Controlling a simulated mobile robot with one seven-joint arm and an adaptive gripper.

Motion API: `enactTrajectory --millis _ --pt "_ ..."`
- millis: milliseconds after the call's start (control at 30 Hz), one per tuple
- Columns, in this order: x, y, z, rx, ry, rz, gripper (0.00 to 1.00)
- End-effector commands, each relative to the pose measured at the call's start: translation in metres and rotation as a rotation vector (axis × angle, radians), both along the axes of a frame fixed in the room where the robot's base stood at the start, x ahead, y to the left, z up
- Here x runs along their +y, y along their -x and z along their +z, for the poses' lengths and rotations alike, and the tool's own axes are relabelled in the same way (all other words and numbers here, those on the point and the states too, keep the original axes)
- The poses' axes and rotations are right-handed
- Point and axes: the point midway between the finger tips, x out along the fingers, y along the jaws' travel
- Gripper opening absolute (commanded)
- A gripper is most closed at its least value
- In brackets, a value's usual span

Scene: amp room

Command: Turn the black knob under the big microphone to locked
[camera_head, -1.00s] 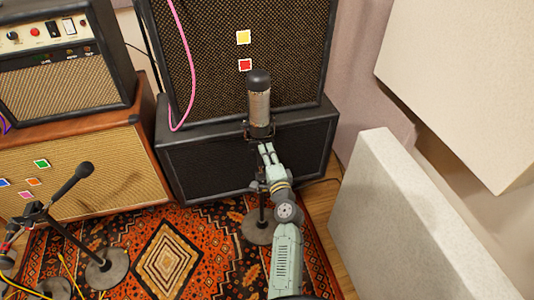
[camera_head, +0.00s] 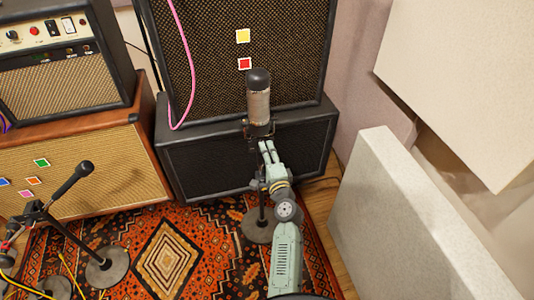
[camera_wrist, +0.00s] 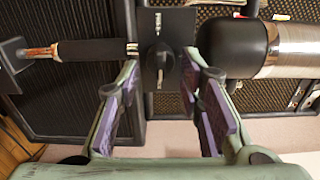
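The big microphone (camera_head: 259,103), with a black top and metallic body, stands upright on its stand in front of the speaker cabinets. In the wrist view the microphone (camera_wrist: 265,48) lies across the right side. Below it, between microphone and stand pole, is the black knob (camera_wrist: 159,62) on a dark mount, with a narrow raised bar. My gripper (camera_head: 267,148) is just below the microphone. In the wrist view my gripper (camera_wrist: 160,80) is open, one finger on each side of the knob. I cannot tell whether the fingers touch it. Lock markings are not readable.
The stand pole (camera_wrist: 92,50) runs left from the mount in the wrist view; its round base (camera_head: 258,226) is on the patterned rug (camera_head: 170,255). A black cabinet (camera_head: 205,165) is close behind. A smaller microphone (camera_head: 72,180) stands left. A pale panel (camera_head: 400,220) is at right.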

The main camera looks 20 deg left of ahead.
Motion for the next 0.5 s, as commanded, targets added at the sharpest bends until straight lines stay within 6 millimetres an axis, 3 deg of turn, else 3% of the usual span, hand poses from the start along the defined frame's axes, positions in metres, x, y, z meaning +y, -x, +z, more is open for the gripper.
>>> enactTrajectory --millis 233,500 --pt "-0.003 0.004 0.000 0.001 0.001 0.000 0.34" --pt "-0.027 0.040 -0.001 0.002 0.000 -0.002 0.34"
